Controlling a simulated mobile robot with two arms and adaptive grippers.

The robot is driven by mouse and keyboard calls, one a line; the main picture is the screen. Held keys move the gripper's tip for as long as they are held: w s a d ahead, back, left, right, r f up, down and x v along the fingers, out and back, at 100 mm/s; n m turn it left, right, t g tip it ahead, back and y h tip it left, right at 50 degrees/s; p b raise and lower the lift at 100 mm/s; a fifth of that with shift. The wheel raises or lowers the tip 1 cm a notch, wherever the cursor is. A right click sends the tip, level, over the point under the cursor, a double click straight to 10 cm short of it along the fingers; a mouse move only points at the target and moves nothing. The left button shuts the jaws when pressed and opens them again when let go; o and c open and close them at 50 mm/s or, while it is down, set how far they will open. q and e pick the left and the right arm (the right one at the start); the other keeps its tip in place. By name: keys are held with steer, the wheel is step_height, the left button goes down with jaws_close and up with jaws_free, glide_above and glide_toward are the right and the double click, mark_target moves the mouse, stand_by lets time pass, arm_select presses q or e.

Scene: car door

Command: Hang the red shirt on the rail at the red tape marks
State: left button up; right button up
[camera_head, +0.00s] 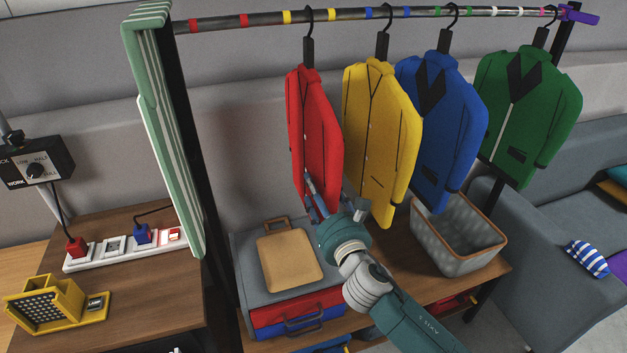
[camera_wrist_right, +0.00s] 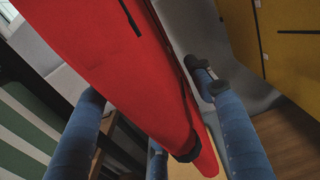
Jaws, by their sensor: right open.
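The red shirt (camera_head: 314,125) hangs by its black hanger (camera_head: 308,50) from the rail (camera_head: 345,14). Its hook sits between two yellow tape marks (camera_head: 287,17). The red tape marks (camera_head: 193,26) are further left on the rail, with bare rail under them. My right gripper (camera_head: 315,197) is at the lower part of the red shirt. In the right wrist view the red shirt (camera_wrist_right: 120,65) lies between the spread blue fingers (camera_wrist_right: 155,115), which look open around it. I cannot tell whether any finger touches the cloth. My left gripper is not in view.
A yellow shirt (camera_head: 382,140) hangs close right of the red one, then a blue (camera_head: 430,125) and a green shirt (camera_head: 528,110). A green-striped board (camera_head: 165,130) stands at the rail's left end. A grey case (camera_head: 245,275) and a basket (camera_head: 455,235) stand below.

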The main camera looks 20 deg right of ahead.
steer(key=shift+w, duration=2.45)
jaws_close()
steer(key=shift+r+p, duration=0.35)
steer(key=shift+p, duration=0.3)
steer(key=shift+a+r, duration=0.1)
